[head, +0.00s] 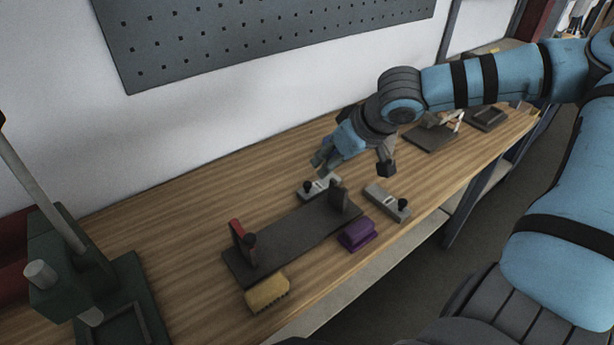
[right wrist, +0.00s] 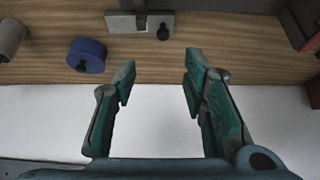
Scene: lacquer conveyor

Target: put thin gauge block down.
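Two grey gauge blocks with black knobs lie on the wooden bench. One block (head: 312,190) is just behind the dark fixture plate (head: 290,238), and the other block (head: 384,200) is to the right of the plate. I cannot tell which is the thin one. My right gripper (head: 352,168) is above the bench, over and to the right of the rear block. In the right wrist view its fingers (right wrist: 160,82) are apart with nothing between them. A grey block with a knob (right wrist: 183,20) lies beyond the fingertips on the bench there. My left gripper is out of view.
A purple block (head: 357,235) and a yellow brush-like block (head: 266,293) lie along the plate's front side. A blue disc with a knob (right wrist: 87,52) shows in the right wrist view. A green press (head: 75,265) stands at the left. Bare bench lies behind the plate.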

